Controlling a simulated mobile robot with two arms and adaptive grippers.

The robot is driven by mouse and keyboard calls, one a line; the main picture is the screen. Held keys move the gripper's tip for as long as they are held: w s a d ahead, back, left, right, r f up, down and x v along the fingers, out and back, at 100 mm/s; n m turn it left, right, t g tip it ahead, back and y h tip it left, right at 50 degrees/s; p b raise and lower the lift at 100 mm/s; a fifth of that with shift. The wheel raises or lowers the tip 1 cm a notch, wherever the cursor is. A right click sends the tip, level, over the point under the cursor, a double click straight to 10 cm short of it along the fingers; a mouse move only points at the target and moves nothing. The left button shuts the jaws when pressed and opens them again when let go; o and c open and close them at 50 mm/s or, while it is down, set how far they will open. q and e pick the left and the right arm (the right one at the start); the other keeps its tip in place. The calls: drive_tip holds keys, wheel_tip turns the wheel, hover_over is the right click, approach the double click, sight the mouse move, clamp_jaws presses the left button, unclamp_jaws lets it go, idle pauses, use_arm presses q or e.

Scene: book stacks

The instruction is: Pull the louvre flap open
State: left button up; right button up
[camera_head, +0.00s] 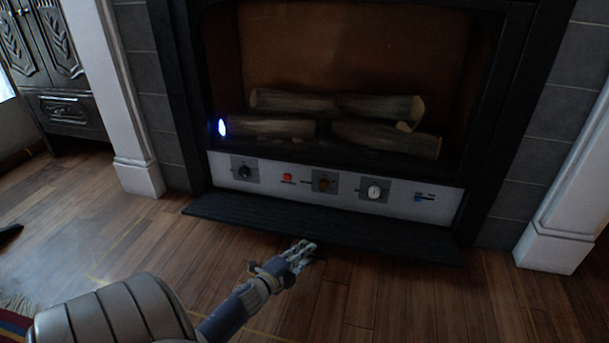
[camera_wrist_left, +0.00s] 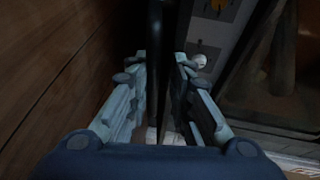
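The louvre flap (camera_head: 320,228) is a long black slatted panel below the fireplace opening. It is tilted down and outward, close to the floor, and the control panel (camera_head: 335,186) behind it is uncovered. My left gripper (camera_head: 301,251) is at the flap's front edge, near its middle. In the left wrist view, the fingers of my left gripper (camera_wrist_left: 166,62) stand apart, with the dark edge of the flap (camera_wrist_left: 168,25) between them. Whether a finger touches the flap is unclear. My right gripper is not in view.
The fireplace holds several logs (camera_head: 335,108) and a small bluish glow (camera_head: 222,127) at its left. White pillars (camera_head: 140,178) stand at both sides. A dark carved cabinet (camera_head: 62,65) is at the far left. The wooden floor (camera_head: 400,290) in front is clear.

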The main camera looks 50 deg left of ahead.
use_arm(q)
drive_tip(key=shift+d+f, duration=0.15)
drive_tip(key=shift+s, duration=0.3)
drive_tip(key=v, duration=1.1)
drive_tip(key=shift+s, duration=0.3)
